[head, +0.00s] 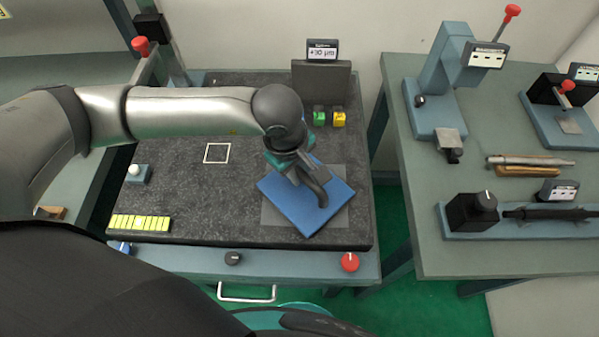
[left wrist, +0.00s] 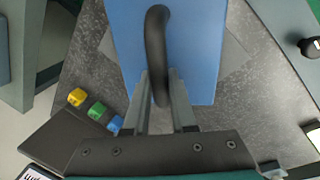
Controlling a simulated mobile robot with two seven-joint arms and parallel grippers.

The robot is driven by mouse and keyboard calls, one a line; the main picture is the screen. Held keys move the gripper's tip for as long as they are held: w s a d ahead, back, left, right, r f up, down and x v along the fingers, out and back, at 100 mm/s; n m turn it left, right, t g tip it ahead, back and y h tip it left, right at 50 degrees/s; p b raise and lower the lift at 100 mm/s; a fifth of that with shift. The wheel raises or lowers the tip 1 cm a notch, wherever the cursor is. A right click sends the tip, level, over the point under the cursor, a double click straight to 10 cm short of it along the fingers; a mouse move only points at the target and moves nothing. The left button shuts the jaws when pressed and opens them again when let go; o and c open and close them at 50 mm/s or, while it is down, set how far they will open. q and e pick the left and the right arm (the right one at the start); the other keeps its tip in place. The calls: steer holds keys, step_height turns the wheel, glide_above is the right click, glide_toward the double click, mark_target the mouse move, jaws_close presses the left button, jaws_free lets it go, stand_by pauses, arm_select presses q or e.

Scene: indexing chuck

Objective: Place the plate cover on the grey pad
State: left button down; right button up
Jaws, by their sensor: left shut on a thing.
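The plate cover is a flat blue plate (head: 338,198) with a dark curved handle (head: 321,196) on top. My left gripper (head: 308,180) is shut on this handle, and the left wrist view shows the handle (left wrist: 157,50) between the fingers (left wrist: 160,95). The grey pad (head: 272,216) lies on the dark stone slab, mostly hidden under the cover. The cover is turned relative to the pad, and pad edges show around it, also in the left wrist view (left wrist: 234,52). I cannot tell whether the cover touches the pad. My right gripper is not in view.
Green (head: 319,117) and yellow (head: 339,119) blocks stand behind the cover, before a dark upright block (head: 321,80). A white square outline (head: 216,153) and a yellow strip (head: 139,223) lie left on the slab (head: 200,200). A side bench (head: 430,240) stands at right.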

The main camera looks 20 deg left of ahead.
mark_target(292, 189)
arm_select(q)
steer(key=shift+f, duration=0.55)
steer(key=shift+f, duration=0.15)
steer(key=c, duration=0.7)
jaws_free()
steer(key=shift+c, duration=0.2)
step_height(292, 189, up, 12)
steer(key=s+a, duration=0.1)
steer(key=s, duration=0.1)
